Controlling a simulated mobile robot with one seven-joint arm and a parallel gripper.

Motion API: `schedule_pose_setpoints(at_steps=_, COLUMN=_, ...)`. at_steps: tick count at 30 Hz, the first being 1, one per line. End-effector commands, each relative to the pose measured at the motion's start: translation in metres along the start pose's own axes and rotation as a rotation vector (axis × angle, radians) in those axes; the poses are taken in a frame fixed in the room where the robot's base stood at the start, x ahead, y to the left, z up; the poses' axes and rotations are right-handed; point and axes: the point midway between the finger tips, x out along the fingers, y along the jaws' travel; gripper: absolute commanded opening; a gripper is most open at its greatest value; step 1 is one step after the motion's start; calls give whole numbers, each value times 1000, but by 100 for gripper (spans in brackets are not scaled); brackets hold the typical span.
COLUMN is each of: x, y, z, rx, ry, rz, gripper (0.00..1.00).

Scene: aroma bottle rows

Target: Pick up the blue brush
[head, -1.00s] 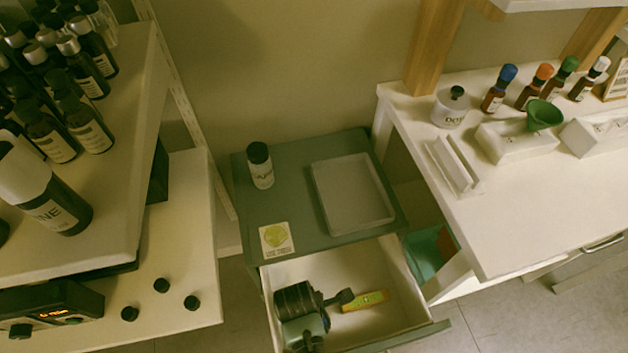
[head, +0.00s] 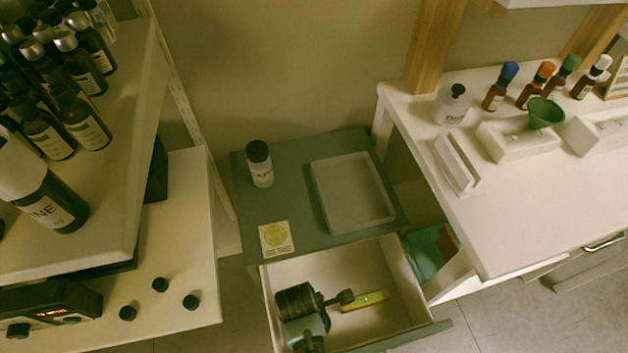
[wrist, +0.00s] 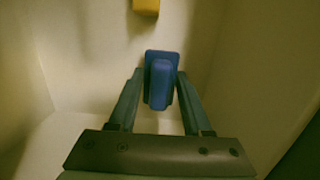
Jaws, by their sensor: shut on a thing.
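The blue brush (wrist: 160,82) shows in the wrist view as a blue block between my two fingers. My gripper (wrist: 156,90) is shut on it, with one finger on each side. In the head view my gripper (head: 340,299) is inside the open drawer (head: 405,280) of the green cabinet, near a yellow-green object (head: 366,300). The blue brush cannot be made out in the head view. In the wrist view a yellow thing (wrist: 146,6) lies apart from the brush, at the top edge.
The cabinet top (head: 290,185) holds a small dark-capped bottle (head: 260,168), a grey tray (head: 318,200) and a label card. A white table (head: 540,200) with bottles stands to the right. A shelf with many dark bottles (head: 42,205) stands to the left.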

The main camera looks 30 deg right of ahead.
Motion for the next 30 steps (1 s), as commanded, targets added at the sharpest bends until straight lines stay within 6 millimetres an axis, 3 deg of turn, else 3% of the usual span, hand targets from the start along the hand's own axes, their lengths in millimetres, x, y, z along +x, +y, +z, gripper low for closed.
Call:
schedule_pose_setpoints(at_steps=7, x=-12, y=1, z=1, rx=0, ry=0, rz=3, gripper=0)
schedule_pose_setpoints(at_steps=15, x=-66, y=1, z=8, rx=1, ry=0, rz=3, gripper=0)
schedule_pose_setpoints(at_steps=21, x=-93, y=1, z=11, rx=0, ry=0, rz=2, gripper=0)
schedule_pose_setpoints(at_steps=30, x=-100, y=0, z=12, rx=0, ry=0, rz=0, gripper=0)
